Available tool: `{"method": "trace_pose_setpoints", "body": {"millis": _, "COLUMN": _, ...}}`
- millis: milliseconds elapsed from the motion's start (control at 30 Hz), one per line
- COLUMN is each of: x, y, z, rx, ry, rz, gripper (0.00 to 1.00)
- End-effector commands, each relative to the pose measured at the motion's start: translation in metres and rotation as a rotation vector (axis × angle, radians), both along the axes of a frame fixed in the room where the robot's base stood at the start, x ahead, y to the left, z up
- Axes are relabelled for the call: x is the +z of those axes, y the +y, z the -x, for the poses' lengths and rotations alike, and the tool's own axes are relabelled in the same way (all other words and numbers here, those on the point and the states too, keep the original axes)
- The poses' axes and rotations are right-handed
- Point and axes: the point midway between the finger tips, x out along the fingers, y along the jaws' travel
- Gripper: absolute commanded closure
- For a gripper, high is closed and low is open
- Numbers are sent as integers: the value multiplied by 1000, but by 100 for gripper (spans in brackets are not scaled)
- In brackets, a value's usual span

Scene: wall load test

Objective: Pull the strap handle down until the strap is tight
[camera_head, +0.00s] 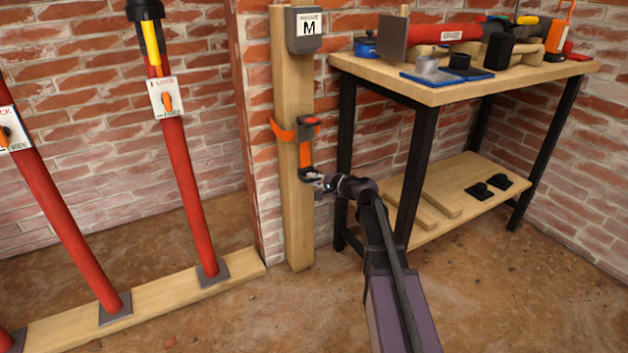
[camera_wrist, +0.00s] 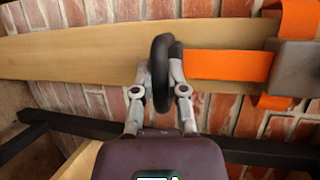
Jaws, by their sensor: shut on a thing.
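An orange band (camera_head: 283,132) goes around the post there. At the strap's lower end is a dark handle (camera_head: 307,175). My gripper (camera_head: 322,183) reaches it from the right. In the wrist view the handle (camera_wrist: 160,72) is a black rounded piece between the two fingers of my gripper (camera_wrist: 161,78), which are shut on it. The strap (camera_wrist: 228,65) runs from it to the right toward the tensioner (camera_wrist: 297,68) and looks straight.
A grey box marked M (camera_head: 305,30) is on the post above. A workbench (camera_head: 440,92) with tools stands close to the right, its black legs near my arm. Red props (camera_head: 190,190) stand on a wooden sill (camera_head: 160,300) at left. Brick walls close the back.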

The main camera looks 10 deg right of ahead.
Motion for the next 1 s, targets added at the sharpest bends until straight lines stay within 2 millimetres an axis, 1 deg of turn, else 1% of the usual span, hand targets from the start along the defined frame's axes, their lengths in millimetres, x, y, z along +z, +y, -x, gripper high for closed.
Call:
{"method": "trace_pose_setpoints", "body": {"millis": 33, "x": -8, "y": 1, "z": 0, "rx": 1, "ry": 0, "rz": 1, "gripper": 100}}
{"method": "trace_pose_setpoints", "body": {"millis": 100, "x": -14, "y": 0, "z": 0, "rx": 1, "ry": 0, "rz": 1, "gripper": 100}}
{"method": "trace_pose_setpoints", "body": {"millis": 300, "x": -32, "y": 1, "z": 0, "rx": 1, "ry": 0, "rz": 1, "gripper": 100}}
{"method": "trace_pose_setpoints", "body": {"millis": 400, "x": -37, "y": 1, "z": 0, "rx": 1, "ry": 0, "rz": 1, "gripper": 100}}
{"method": "trace_pose_setpoints", "body": {"millis": 833, "x": -38, "y": 1, "z": -1, "rx": 2, "ry": 0, "rz": 1, "gripper": 100}}
{"method": "trace_pose_setpoints", "body": {"millis": 867, "x": -38, "y": 1, "z": 0, "rx": 2, "ry": 0, "rz": 1, "gripper": 74}}
{"method": "trace_pose_setpoints", "body": {"millis": 900, "x": -38, "y": 1, "z": 0, "rx": 2, "ry": 0, "rz": 1, "gripper": 62}}
{"method": "trace_pose_setpoints", "body": {"millis": 933, "x": -38, "y": 1, "z": 0, "rx": 2, "ry": 0, "rz": 1, "gripper": 53}}
{"method": "trace_pose_setpoints", "body": {"millis": 967, "x": -38, "y": 1, "z": 0, "rx": 2, "ry": 0, "rz": 1, "gripper": 46}}
{"method": "trace_pose_setpoints", "body": {"millis": 1000, "x": -38, "y": 1, "z": 0, "rx": 2, "ry": 0, "rz": 1, "gripper": 46}}
